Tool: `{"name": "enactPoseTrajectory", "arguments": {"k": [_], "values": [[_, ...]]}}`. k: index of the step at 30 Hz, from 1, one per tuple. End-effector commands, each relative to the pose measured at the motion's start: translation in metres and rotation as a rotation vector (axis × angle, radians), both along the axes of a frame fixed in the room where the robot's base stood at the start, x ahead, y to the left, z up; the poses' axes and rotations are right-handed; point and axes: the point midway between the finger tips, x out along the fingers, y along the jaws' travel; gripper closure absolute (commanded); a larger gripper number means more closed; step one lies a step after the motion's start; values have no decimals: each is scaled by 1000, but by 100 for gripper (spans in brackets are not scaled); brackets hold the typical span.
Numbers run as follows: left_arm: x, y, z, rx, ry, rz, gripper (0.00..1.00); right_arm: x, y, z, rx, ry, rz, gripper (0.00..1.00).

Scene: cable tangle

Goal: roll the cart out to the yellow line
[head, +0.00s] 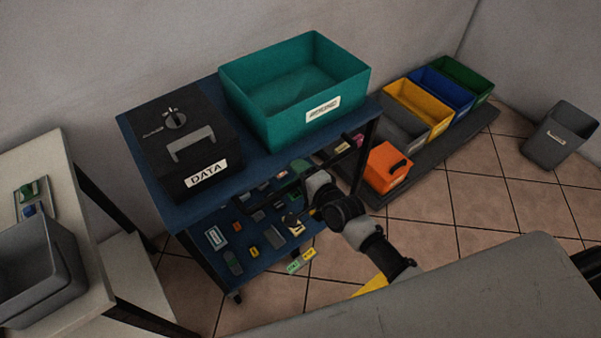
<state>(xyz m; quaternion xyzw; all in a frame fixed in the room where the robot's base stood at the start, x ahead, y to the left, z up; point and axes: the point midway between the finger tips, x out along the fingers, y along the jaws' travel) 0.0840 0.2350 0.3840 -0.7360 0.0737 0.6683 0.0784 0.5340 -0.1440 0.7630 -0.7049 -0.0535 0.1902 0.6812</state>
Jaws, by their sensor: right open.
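The cart (155,150) has a blue top deck and a lower shelf, with dark posts and casters. It carries a black box marked DATA (185,145) and a teal bin (290,90) on top. My right gripper (297,178) is open at the cart's front side, just below the top deck's edge. Its dark fingers are hard to separate from the shelf behind, and I cannot tell whether they touch the cart. A short stretch of the yellow line (371,286) shows on the floor, partly hidden by my right arm and the grey surface in front. My left gripper is not in view.
Several small parts fill the lower shelf (285,252). A dark platform (480,128) with coloured bins and an orange box (387,168) stands right of the cart. A white table (85,235) stands left. A grey bin (562,135) is at far right. Tiled floor lies open between.

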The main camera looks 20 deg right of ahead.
Motion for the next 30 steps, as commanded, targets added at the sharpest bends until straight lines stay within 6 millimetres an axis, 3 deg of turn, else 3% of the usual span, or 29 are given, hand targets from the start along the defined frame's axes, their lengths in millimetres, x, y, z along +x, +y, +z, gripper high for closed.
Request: {"name": "enactPoseTrajectory", "arguments": {"k": [7, 16, 25, 30], "values": [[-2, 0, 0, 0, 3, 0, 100, 0, 0, 0, 0, 0, 0, 56], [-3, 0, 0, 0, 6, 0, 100, 0, 0, 0, -1, 0, 0, 100], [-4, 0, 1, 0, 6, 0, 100, -2, -1, 0, -2, 2, 0, 100], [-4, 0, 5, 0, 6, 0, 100, -12, -4, 0, -2, 4, 1, 100]]}}
